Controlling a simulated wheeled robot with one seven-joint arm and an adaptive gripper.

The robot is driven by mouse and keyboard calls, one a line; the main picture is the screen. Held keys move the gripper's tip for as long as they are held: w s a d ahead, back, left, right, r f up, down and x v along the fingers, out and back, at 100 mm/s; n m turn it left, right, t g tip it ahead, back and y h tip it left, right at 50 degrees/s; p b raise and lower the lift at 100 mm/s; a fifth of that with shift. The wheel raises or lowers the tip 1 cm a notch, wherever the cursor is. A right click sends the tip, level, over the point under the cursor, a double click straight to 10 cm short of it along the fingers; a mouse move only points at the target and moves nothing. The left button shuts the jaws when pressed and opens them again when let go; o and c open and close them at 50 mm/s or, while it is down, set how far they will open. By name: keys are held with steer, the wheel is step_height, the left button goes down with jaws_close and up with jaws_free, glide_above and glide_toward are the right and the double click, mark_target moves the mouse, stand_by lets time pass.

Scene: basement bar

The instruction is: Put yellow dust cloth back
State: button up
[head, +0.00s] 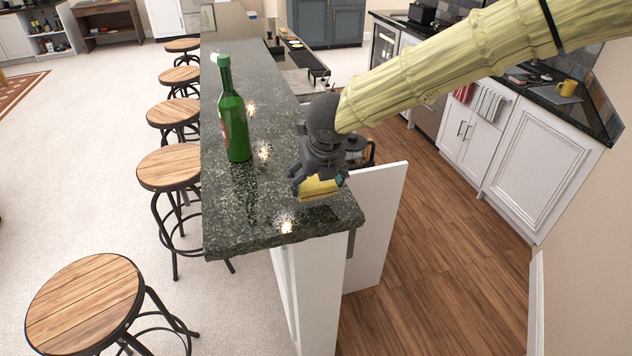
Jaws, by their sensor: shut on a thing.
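The yellow dust cloth (318,188) is at the near end of the dark granite bar top (232,222). My gripper (318,180) reaches down from the upper right and is shut on the cloth. The fingers hide part of the cloth. The cloth is at or just above the bar top; I cannot tell whether it touches the stone. A small teal patch shows beside the cloth's right side.
A green bottle (234,115) stands upright on the bar, left of my gripper. A coffee press (358,152) is partly hidden just behind my gripper. Several wooden stools (85,300) line the left side. The bar's near left surface is clear.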

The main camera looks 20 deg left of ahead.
mark_target(317, 182)
steer(key=shift+w+a+f, duration=0.2)
steer(key=shift+w+a, duration=0.05)
steer(key=shift+w, duration=0.25)
steer(key=shift+w+f, duration=0.2)
steer(key=shift+f, duration=0.15)
steer(key=shift+s+f+p, duration=0.25)
steer(key=shift+f+p, duration=0.6)
steer(key=shift+f, duration=0.3)
steer(key=shift+w+f, duration=0.15)
steer(key=shift+f, duration=0.1)
steer(key=shift+d+f, duration=0.1)
steer(key=shift+f, duration=0.05)
steer(key=o, duration=0.9)
steer(key=shift+c, duration=0.2)
